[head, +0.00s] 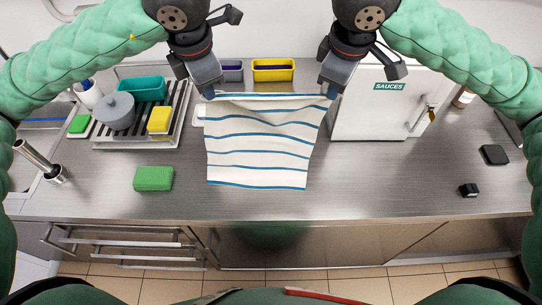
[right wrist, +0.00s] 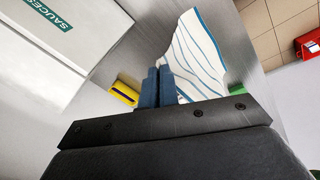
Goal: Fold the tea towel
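The tea towel (head: 258,145) is white with blue stripes. It lies on the steel counter in the middle of the head view, spread out, with its far edge lifted and sagging between my grippers. My left gripper (head: 209,92) is at the towel's far left corner and appears shut on it. My right gripper (head: 330,90) is at the far right corner and appears shut on it. In the right wrist view my right fingertips (right wrist: 158,85) are close together, with the towel (right wrist: 195,55) stretching away from them.
A white box marked SAUCES (head: 380,105) stands right of the towel. A yellow bin (head: 273,75) is behind it. A drying rack (head: 150,128) with dishes and a green sponge (head: 153,178) are on the left. A small black block (head: 469,190) lies at right. The front counter is clear.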

